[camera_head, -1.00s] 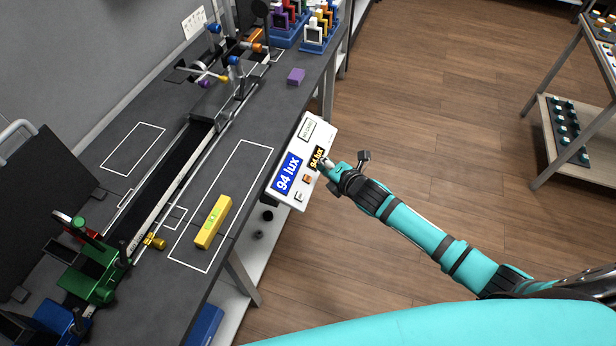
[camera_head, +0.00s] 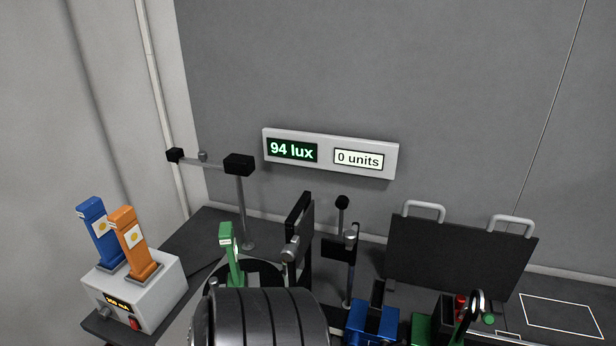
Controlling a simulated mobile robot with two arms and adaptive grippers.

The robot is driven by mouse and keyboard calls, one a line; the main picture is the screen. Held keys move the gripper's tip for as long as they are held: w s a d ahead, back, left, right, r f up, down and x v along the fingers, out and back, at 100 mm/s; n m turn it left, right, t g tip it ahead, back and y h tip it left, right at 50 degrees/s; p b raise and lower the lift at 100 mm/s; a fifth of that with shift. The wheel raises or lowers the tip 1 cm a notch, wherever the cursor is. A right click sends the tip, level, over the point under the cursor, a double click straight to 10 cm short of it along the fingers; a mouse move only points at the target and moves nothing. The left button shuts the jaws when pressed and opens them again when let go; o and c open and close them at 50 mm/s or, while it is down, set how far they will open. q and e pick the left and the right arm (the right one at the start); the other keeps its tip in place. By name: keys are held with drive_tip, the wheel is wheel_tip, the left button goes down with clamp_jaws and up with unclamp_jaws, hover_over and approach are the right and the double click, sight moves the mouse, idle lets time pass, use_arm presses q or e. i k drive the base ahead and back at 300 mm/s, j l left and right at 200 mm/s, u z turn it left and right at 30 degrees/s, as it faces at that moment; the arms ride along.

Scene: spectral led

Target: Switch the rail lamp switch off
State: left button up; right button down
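A pale grey box (camera_head: 160,288) stands on the bench at the lower left. Its front has a small lit display (camera_head: 118,303) that seems to read 350 mA, and a red rocker switch (camera_head: 134,323). The switch is too small to tell its position. A round knob (camera_head: 105,312) is at the left of this front. A large dark ribbed cylinder (camera_head: 262,318) fills the bottom middle; I cannot tell whether it is the lamp. The wall display (camera_head: 292,151) reads 94 lux, and its other field (camera_head: 358,159) reads 0 units.
Blue (camera_head: 92,230) and orange (camera_head: 130,240) upright pieces stand on the box. A green upright (camera_head: 230,250), a post with a black head (camera_head: 240,165) and a black plate (camera_head: 300,235) stand beside the cylinder. A large dark panel (camera_head: 455,262) with handles stands at the right.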

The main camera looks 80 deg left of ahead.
sight(133, 325)
drive_tip(key=k+u, duration=0.1)
drive_tip(key=u, duration=0.3)
drive_tip(key=k+j+u, duration=0.1)
drive_tip(key=u, duration=0.3)
drive_tip(key=k+j+u, duration=0.1)
drive_tip(key=u, duration=2.45)
drive_tip(key=i+l+z, duration=0.2)
